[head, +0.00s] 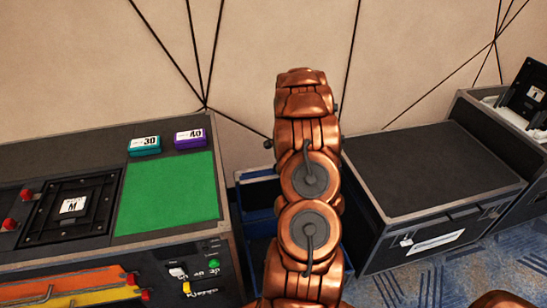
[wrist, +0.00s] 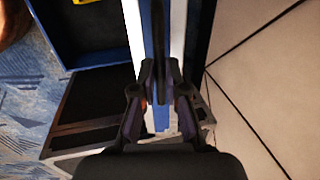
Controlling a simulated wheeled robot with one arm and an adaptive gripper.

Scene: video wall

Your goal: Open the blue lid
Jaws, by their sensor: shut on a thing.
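My gripper (wrist: 159,80) is in the wrist view, with its fingers shut on the edge of the blue lid (wrist: 183,40). The lid shows edge-on as blue and white strips running up the picture and looks raised from the blue box (wrist: 85,57). The box's dark inside shows to the left, with something yellow (wrist: 86,1) at the top edge. In the head view the blue box (head: 256,192) stands low behind my copper arm, which hides most of it, the lid and my gripper.
A console (head: 75,150) with a green panel (head: 168,190), a teal box (head: 145,145) and a purple box (head: 190,138) stands at left. A black-topped case (head: 430,165) stands close at right. The panelled wall (head: 260,50) is right behind. Patterned carpet (head: 430,283) lies in front.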

